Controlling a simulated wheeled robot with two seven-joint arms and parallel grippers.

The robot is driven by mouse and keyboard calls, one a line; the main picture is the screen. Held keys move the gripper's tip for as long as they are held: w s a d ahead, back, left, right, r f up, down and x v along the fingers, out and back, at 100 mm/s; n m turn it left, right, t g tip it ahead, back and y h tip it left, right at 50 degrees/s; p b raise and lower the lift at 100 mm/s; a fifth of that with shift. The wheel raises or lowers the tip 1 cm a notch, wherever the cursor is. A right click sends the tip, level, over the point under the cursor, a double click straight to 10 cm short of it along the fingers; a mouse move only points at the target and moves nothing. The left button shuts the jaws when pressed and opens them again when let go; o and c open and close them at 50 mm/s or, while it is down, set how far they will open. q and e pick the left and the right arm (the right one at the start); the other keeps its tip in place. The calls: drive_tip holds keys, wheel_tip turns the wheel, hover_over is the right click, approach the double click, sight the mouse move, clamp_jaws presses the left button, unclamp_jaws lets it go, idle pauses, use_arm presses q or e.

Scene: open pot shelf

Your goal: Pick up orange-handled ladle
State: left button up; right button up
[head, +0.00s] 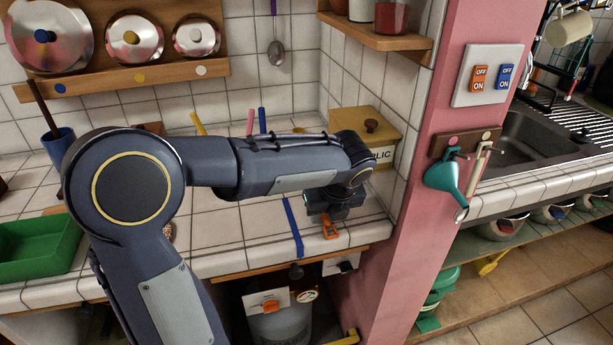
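My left arm comes in from the left and reaches across the tiled counter (228,262). My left gripper (330,225) points down over the counter's front right part, close to the front edge. A small orange piece shows right at its tips. I cannot tell whether this is part of the gripper or the end of an orange handle. No whole orange-handled ladle can be made out. My arm hides much of the counter's middle. My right gripper is not in view.
A blue strip (293,228) lies left of the gripper. A yellow box with a knobbed lid (378,128) stands behind it, and a pink pillar (437,150) rises to the right. A green tray (38,246) sits at left. Yellow, pink and blue handles show behind my arm.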

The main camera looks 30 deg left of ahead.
use_arm(q)
drive_tip(key=shift+f, duration=0.2)
clamp_jaws()
drive_tip(key=shift+r, duration=0.1)
